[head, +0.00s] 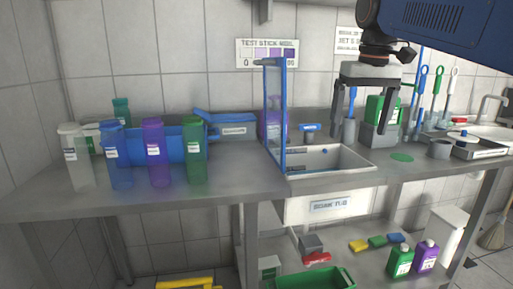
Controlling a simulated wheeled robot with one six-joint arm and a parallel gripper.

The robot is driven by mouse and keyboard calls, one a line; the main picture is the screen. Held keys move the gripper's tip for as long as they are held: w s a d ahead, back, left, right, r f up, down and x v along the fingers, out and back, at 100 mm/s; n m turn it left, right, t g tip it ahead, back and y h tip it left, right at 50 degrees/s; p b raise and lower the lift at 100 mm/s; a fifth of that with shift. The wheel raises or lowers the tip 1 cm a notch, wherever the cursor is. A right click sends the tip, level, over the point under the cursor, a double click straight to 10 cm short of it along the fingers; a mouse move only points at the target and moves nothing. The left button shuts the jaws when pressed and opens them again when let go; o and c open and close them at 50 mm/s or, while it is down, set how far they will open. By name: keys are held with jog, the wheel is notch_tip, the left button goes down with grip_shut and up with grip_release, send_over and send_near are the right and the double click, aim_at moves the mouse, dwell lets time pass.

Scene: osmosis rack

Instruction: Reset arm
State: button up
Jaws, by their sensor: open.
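My gripper (366,138) hangs from my arm at the upper right of the head view, fingers pointing down. Its two dark fingers are spread apart with nothing held between them. It appears in front of the area right of the sink (326,160). My blue arm link fills the top right corner above it.
White, blue, purple and green bottles (195,153) stand on the left of the steel counter (215,181). A blue-framed panel (274,115) rises beside the sink. A green container (375,109) and several brushes stand behind my gripper. A green crate (310,279) sits below.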

jog(key=s+d+f+t, duration=0.1)
jog(key=s+f, duration=0.6)
jog(key=f, duration=0.3)
jog(key=s+d+f+m+t, duration=0.1)
jog(key=s+f, duration=0.7)
jog(key=f, duration=0.3)
jog(key=s+d+f+t, duration=0.1)
jog(key=s+d+f, duration=0.1)
jog(key=s+f, duration=0.5)
notch_tip(320, 180, down, 4)
jog(key=shift+s+r+m, duration=0.15)
jog(key=shift+s+m, duration=0.1)
jog(key=shift+m, duration=0.05)
jog(key=shift+c, duration=0.4)
